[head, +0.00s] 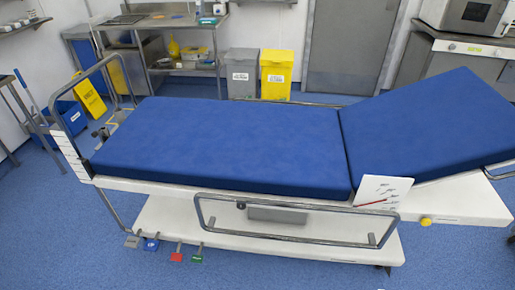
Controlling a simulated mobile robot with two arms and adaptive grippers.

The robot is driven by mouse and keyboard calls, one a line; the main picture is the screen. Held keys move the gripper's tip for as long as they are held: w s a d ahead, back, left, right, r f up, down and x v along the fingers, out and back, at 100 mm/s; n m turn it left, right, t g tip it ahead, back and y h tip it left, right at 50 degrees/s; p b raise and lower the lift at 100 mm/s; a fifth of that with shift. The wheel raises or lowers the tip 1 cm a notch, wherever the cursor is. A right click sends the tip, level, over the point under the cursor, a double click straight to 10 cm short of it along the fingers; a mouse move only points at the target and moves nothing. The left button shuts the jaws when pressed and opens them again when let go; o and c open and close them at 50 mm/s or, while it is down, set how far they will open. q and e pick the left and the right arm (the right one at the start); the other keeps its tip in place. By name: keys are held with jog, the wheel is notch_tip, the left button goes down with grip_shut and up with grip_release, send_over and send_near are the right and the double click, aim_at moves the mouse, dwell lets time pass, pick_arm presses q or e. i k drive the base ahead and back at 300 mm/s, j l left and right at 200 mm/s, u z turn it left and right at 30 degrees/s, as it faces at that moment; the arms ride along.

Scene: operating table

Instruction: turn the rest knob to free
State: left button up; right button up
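A blue-padded operating table (220,140) stands across the view, with its head section (430,125) on the right tilted up. A round yellow knob (426,221) sits on the white side of the frame below that raised section; it is probably the rest knob. Its setting is too small to read. A white card (384,188) with small dark marks and a red pointer (372,202) stands at the hinge, left of the knob. The pointer is close to level, and the marks cannot be read. Neither of my grippers is in view.
A metal side rail (290,238) runs along the near side, left of the knob. Several coloured pedals (177,253) are low at the left. Grey (241,75) and yellow bins (276,75) stand behind. The floor in front is clear.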

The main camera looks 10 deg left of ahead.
aim_at(425, 221)
jog(key=z, duration=1.25)
